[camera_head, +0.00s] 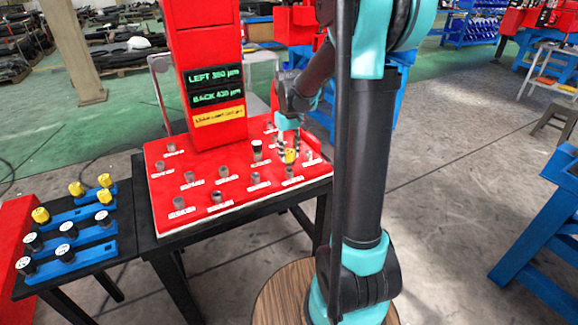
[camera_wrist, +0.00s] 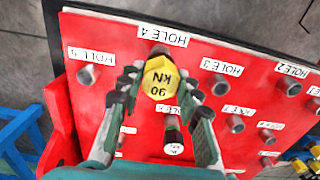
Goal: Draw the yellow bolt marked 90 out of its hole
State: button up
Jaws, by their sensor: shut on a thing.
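The yellow bolt (camera_wrist: 159,78) has "90 kN" on its head and sits between the fingers of my gripper (camera_wrist: 158,90) in the wrist view. My gripper is shut on it. The bolt is close to the hole 4 sleeve, below the HOLE 4 label (camera_wrist: 163,36); the head hides much of its shank, so I cannot tell how much is in the hole. In the head view, the yellow bolt (camera_head: 290,156) shows at the right part of the red plate (camera_head: 215,165), between my gripper fingers (camera_head: 289,145).
A black bolt with a white top (camera_head: 257,147) stands nearby on the plate, among several empty grey sleeves. A red column with a display (camera_head: 214,86) rises behind. Blue racks (camera_head: 75,238) with yellow and black bolts lie on the left table.

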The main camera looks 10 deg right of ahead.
jog(key=shift+r, duration=1.3)
